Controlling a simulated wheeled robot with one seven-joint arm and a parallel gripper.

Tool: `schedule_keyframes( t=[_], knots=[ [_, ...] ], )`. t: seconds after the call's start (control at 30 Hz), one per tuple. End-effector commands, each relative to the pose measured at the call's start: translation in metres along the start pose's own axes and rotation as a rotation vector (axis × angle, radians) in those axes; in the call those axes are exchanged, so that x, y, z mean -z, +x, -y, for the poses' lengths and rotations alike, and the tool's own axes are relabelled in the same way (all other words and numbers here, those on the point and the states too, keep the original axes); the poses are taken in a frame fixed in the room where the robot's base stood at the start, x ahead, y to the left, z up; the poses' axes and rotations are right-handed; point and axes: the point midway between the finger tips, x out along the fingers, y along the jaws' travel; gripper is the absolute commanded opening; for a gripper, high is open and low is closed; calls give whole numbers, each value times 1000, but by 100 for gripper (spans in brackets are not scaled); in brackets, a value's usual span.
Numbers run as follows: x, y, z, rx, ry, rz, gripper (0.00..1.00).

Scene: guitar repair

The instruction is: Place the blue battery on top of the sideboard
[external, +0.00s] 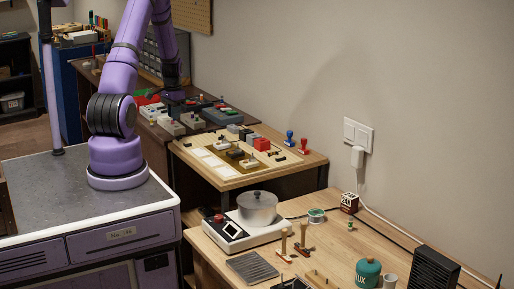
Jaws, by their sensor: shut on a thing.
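My gripper (176,98) is small and dark in the external view. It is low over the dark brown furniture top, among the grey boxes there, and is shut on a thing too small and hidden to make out. I cannot make out the blue battery anywhere in this view. The long dark brown top (150,132) along the wall may be the sideboard; I cannot tell for sure. Whether the held thing touches that top cannot be seen.
Grey boxes (170,126) crowd the dark top. A wooden table (313,160) holds a board with parts, a blue stamp (290,138) and a red stamp (304,146). Nearer, a workbench (330,258) carries a pot (257,209) and a green canister (367,273).

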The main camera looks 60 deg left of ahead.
Motion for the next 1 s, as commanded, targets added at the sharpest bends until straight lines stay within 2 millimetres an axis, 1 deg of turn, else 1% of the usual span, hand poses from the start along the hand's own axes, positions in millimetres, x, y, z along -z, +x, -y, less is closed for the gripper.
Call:
schedule_keyframes(
  t=[0.03,0.1,0.2,0.3,0.4,0.53,0.6,0.67,0.77,1.0],
  knots=[
    [-18,5,14,-2,-27,2,0],
    [-39,10,30,-2,-54,1,0],
    [-68,18,49,-2,-89,0,0],
    [-93,24,63,-3,-118,-1,0],
    [-112,29,72,-4,-139,-1,0],
    [-125,32,79,-2,-154,-2,0],
    [-126,33,82,-2,-157,-3,0],
    [-122,34,86,-2,-157,-3,0],
    [-105,36,96,-1,-157,-4,0],
    [-58,42,125,-1,-157,-3,0]
  ],
)
